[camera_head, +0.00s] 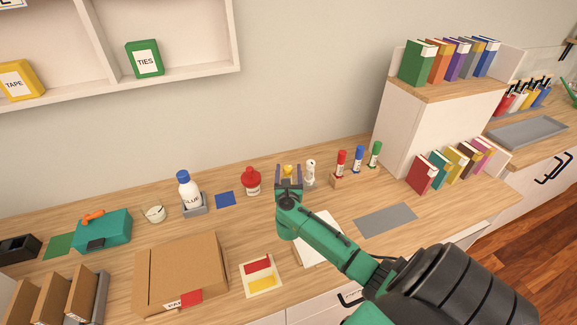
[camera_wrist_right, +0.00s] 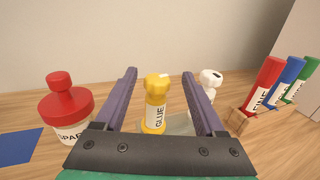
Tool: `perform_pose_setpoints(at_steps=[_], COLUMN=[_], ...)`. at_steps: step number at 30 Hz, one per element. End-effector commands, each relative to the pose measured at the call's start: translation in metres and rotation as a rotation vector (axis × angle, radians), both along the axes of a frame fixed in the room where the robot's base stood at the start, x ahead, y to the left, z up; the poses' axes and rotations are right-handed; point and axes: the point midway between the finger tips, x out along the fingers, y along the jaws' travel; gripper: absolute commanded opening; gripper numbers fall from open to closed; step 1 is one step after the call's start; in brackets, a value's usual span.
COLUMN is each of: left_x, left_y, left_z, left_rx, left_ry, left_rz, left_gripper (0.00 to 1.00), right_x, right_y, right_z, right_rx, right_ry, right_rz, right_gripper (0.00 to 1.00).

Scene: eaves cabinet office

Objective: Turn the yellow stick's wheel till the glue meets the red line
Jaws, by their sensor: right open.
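The yellow glue stick (camera_wrist_right: 155,105) stands upright on the counter in the right wrist view, its label reading GLUE. It has a yellow knob-like top with a pale mark. In the head view only its yellow top (camera_head: 288,169) shows, between the fingers. My right gripper (camera_head: 288,171) is open, with one purple finger on each side of the stick; it also shows in the right wrist view (camera_wrist_right: 161,92). Gaps show between the fingers and the stick. I cannot make out a red line on it. My left gripper is not in view.
A red-capped bottle (camera_wrist_right: 66,108) stands close on the left and a white bottle (camera_wrist_right: 210,85) close on the right. Red, blue and green markers (camera_head: 359,158) stand farther right.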

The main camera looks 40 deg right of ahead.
Motion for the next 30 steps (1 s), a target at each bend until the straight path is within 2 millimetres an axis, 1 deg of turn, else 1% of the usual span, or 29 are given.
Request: perform_pose_setpoints(at_steps=[1, 4, 11, 12, 13, 14, 15, 17, 18, 24, 30], left_x=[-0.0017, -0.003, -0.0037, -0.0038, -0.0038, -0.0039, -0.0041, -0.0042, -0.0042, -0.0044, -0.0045], left_y=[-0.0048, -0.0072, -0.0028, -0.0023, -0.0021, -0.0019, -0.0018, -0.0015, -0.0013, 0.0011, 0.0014], left_z=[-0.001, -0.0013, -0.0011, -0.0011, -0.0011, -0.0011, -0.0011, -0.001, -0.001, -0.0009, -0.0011], left_rx=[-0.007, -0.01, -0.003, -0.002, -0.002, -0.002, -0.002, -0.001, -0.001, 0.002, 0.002], left_ry=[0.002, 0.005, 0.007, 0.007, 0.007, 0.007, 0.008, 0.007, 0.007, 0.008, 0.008], left_rz=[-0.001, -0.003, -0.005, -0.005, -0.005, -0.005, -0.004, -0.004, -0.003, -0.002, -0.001], left_gripper=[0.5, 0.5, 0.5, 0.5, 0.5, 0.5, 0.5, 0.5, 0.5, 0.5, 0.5], right_x=[0.0065, 0.0127, 0.0137, 0.0136, 0.0136, 0.0136, 0.0136, 0.0136, 0.0135, 0.0133, 0.0126], right_y=[-0.0047, -0.0099, -0.011, -0.011, -0.011, -0.0108, -0.0109, -0.0109, -0.011, -0.0109, -0.0114], right_z=[0.0003, -0.0002, -0.0007, -0.0007, -0.0006, -0.0006, -0.0006, -0.0006, -0.0006, -0.0007, -0.0014], right_rx=[-0.001, 0.0, 0.001, 0.0, 0.0, 0.001, 0.001, 0.0, 0.0, 0.0, -0.002], right_ry=[-0.001, 0.0, 0.001, 0.001, 0.001, 0.001, 0.001, 0.001, 0.001, 0.001, 0.002], right_rz=[0.001, 0.001, 0.001, 0.001, 0.001, 0.002, 0.001, 0.001, 0.001, 0.009, 0.06], right_gripper=[0.72, 0.72, 0.72, 0.64, 0.53, 0.41, 0.26, 0.03, 0.0, 0.0, 0.0])
